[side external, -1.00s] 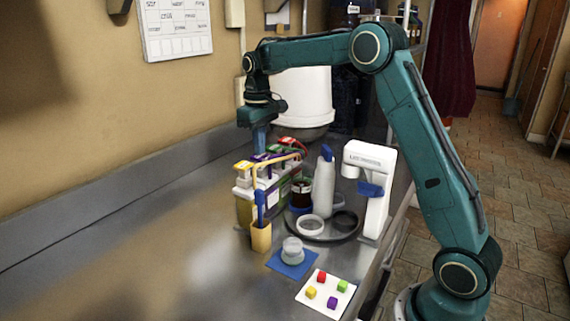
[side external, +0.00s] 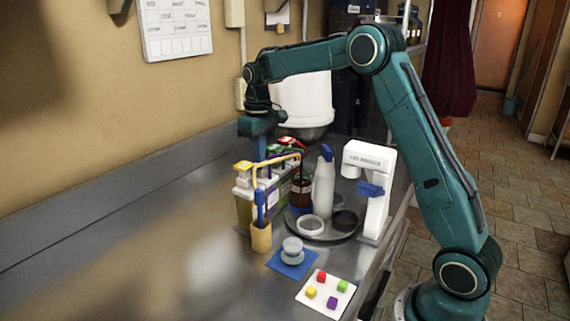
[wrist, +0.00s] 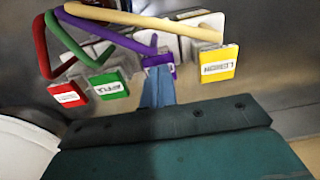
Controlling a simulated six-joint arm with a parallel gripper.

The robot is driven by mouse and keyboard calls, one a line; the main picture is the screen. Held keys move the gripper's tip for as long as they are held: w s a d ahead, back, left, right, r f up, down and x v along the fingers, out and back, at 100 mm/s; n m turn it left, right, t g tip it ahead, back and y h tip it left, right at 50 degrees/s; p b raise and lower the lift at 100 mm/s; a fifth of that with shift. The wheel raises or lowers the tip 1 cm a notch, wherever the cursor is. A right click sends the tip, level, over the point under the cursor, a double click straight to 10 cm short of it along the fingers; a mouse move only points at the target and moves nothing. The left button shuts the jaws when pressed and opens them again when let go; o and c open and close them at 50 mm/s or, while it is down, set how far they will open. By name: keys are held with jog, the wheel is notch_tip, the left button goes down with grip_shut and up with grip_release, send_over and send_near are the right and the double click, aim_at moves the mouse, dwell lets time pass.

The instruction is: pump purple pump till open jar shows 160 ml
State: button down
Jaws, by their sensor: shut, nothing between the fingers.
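The purple pump's head (wrist: 159,61) shows in the wrist view, between the yellow pump (wrist: 217,63) and the green pump (wrist: 110,83). My gripper (wrist: 157,92) is shut and empty, with its blue fingers right at the purple head; I cannot tell whether they touch. In the side view my gripper (side external: 259,150) points down over the pump row and hides most of the purple head. A jar with dark red-brown contents (side external: 301,190) stands beside the row, near the tube ends, and seems to be the open jar. Its level in ml cannot be read.
The red pump (wrist: 68,95) is at the row's far end. A white bottle with a blue top (side external: 324,187) and a white device (side external: 374,190) stand by the round tray (side external: 322,236). A yellow cup (side external: 261,238) stands in front. The left counter is clear.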

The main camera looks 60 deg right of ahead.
jog(key=shift+r, duration=0.1)
dwell(0.3)
jog(key=shift+r, duration=1.7)
notch_tip(320, 180, up, 6)
dwell(0.7)
